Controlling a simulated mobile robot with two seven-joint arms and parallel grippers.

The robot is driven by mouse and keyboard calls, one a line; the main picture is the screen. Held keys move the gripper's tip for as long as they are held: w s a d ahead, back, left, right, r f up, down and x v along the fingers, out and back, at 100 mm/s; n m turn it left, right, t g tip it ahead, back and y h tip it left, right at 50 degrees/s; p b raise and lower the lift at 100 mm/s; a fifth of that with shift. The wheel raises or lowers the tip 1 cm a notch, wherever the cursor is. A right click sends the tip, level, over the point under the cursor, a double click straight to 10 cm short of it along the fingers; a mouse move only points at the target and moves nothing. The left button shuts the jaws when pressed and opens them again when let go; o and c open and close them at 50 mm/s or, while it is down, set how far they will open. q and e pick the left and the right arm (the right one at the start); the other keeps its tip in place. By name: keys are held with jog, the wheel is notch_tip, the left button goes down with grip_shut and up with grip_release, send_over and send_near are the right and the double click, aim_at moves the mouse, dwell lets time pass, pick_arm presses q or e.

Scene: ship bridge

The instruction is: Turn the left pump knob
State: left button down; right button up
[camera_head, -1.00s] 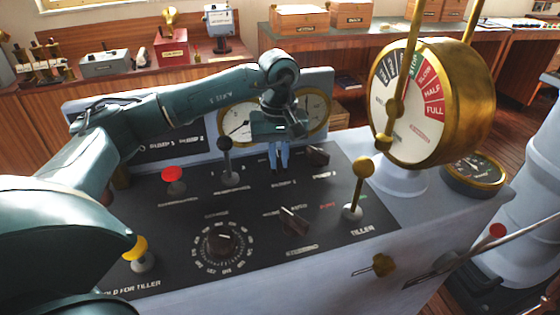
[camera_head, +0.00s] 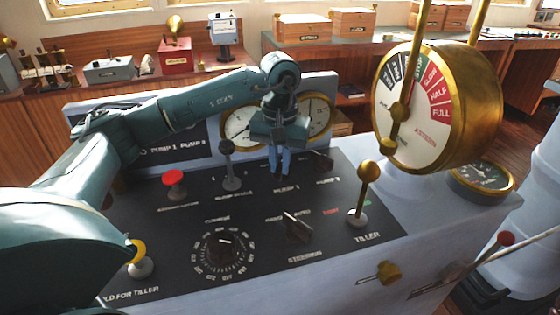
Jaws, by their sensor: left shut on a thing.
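My left gripper (camera_head: 281,164) points down at the dark console panel (camera_head: 180,205), just above the "PUMP 1" label. Its fingers are shut on the left pump knob, which they hide almost wholly. The right pump knob (camera_head: 321,161) is a dark knob just to the right, above the "PUMP 2" label, and is clear of the fingers. My right gripper is out of view.
A dark-knobbed lever (camera_head: 229,165) and a red button (camera_head: 174,183) stand left of the gripper. The brass tiller lever (camera_head: 364,190) stands to the right. The steering knob (camera_head: 297,227) is in front. A large brass telegraph (camera_head: 450,105) rises at right.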

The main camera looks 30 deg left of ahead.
aim_at(280, 165)
pick_arm(q)
jog(key=c, duration=1.5)
grip_release()
jog(key=shift+o, duration=0.2)
notch_tip(280, 165, up, 13)
jog(key=shift+r+p, duration=0.15)
jog(key=shift+p, duration=0.3)
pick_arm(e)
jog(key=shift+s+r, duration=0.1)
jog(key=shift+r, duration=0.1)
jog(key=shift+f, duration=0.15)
